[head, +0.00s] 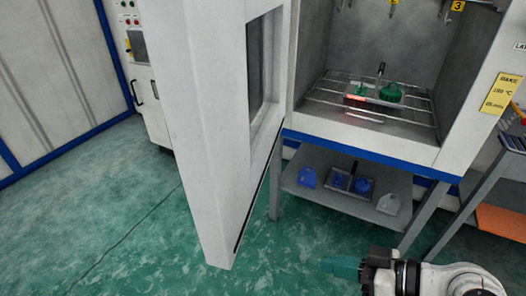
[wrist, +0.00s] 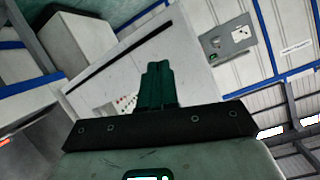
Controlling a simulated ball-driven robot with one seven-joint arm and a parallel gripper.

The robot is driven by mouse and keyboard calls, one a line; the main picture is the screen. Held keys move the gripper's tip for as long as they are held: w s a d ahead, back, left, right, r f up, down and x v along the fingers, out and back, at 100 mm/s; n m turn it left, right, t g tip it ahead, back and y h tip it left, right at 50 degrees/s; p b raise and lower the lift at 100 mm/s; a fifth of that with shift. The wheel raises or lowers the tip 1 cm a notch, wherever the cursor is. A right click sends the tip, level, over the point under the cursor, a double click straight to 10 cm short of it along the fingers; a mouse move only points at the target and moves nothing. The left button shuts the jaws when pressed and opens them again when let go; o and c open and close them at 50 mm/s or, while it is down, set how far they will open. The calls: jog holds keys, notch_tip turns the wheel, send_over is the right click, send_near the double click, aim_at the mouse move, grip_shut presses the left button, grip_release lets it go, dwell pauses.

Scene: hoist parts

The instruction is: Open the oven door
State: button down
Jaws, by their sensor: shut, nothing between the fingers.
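The oven (head: 400,150) stands at the right in the head view, on a blue-edged frame. Its white door (head: 205,130) stands wide open, swung out toward me on the left side, with a dark window on its inner face. Inside, a wire rack (head: 330,95) bears green parts (head: 390,92) and a small glowing red piece (head: 356,98). My gripper (head: 338,266) is low at the bottom right, apart from the door, shut and empty. In the wrist view its green fingers (wrist: 157,84) are together, with a white panel behind them; I cannot tell whether that is the door.
A shelf under the oven (head: 325,194) holds several blue and grey parts. A side rack with an orange tray (head: 502,221) stands at the far right. A white cabinet with a control panel (head: 140,50) is behind the door. Green floor (head: 110,215) is clear at the left.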

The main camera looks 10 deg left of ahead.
jog(key=w+a+r+n+g+y+p, duration=0.1)
jog(key=a+r+n+y+p, duration=0.15)
jog(key=r, duration=0.75)
jog(key=a+r+n+g+y+p, duration=0.2)
jog(key=r+n+y, duration=0.15)
jog(key=r, duration=0.65)
jog(key=p, duration=0.4)
send_near(216, 162)
jog(key=shift+n+h, duration=0.3)
jog(key=shift+h, duration=0.1)
jog(key=a, duration=0.6)
jog(key=shift+w+a+r, duration=0.15)
jog(key=shift+a+r, duration=0.15)
jog(key=shift+r, duration=0.1)
jog(key=shift+a, duration=0.1)
